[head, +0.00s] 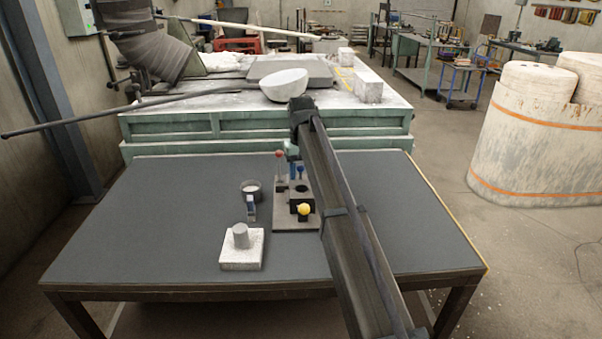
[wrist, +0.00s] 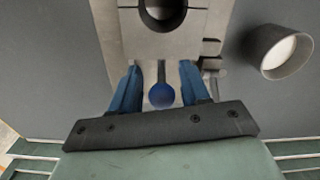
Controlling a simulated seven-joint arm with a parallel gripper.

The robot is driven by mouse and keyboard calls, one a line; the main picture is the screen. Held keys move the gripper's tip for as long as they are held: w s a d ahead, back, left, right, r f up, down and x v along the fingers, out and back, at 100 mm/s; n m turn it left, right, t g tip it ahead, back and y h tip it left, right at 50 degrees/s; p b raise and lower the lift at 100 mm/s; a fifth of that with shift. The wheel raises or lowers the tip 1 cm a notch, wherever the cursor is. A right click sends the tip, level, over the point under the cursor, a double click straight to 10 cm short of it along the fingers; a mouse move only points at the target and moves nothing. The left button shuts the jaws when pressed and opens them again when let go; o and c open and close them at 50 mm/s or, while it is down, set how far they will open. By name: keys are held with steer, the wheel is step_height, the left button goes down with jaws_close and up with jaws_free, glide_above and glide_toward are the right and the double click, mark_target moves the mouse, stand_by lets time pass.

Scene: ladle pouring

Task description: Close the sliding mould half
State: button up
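A rod with a blue knob (wrist: 161,95) sticks out of the block toward my gripper. My gripper (wrist: 160,75) is open, its blue fingers on either side of the knob with a small gap at each side. In the head view, my gripper and arm partly hide the mould's far side. I cannot tell how far apart the halves are.
A dark cup with pale contents (head: 251,188) stands left of the mould; it also shows in the wrist view (wrist: 280,52). A white block with a grey cylinder (head: 241,255) is at the front. The table's left side is clear.

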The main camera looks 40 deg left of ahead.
steer(key=shift+s+a, duration=0.1)
stand_by(0.7)
steer(key=shift+r, duration=0.5)
step_height(320, 180, up, 13)
steer(key=shift+f, duration=0.1)
stand_by(0.5)
